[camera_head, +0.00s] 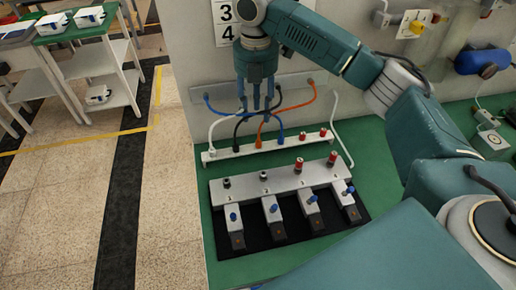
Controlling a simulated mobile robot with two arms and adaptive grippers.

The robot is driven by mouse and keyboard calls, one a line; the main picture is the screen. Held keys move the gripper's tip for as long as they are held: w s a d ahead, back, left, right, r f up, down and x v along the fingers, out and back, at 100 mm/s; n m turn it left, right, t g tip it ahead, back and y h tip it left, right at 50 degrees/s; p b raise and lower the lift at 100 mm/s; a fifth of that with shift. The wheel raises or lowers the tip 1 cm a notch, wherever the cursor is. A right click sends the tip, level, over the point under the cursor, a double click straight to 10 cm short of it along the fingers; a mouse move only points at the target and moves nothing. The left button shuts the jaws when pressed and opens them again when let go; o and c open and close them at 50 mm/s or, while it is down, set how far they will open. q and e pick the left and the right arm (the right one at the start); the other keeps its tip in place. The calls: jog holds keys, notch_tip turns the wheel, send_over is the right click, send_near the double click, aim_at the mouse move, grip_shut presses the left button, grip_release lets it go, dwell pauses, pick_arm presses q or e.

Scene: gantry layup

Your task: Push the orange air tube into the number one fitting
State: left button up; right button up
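The orange air tube (297,107) arcs from a wall strip down to a white rail, where its lower end (259,142) sits between a black and a blue tube. My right gripper (256,107) points down in front of the tubes. Its fingers are apart with nothing visible between them; part of the orange tube passes behind them. Below the rail a white manifold block (281,182) carries a row of fittings: two dark at left (227,183) and two red at right (332,158). My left gripper is out of view.
The white rail (226,154) also holds a white tube (213,126), a black tube (238,125) and a blue tube (279,128). Several blue-knobbed valves (271,213) stand on a black mat in front. The green bench (377,205) is bare at right.

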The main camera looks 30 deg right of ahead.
aim_at(259, 136)
notch_tip(259, 136, down, 5)
jog(key=shift+s+d+f+p, duration=0.1)
jog(key=shift+p, duration=0.4)
jog(key=f, duration=0.1)
jog(key=f+p, duration=0.1)
jog(key=f, duration=0.2)
jog(key=shift+s+d+f+p, duration=0.15)
jog(key=shift+s+d+p, duration=0.1)
jog(key=shift+p, duration=0.1)
jog(key=shift+f, duration=0.5)
jog(key=shift+a, duration=0.1)
grip_shut()
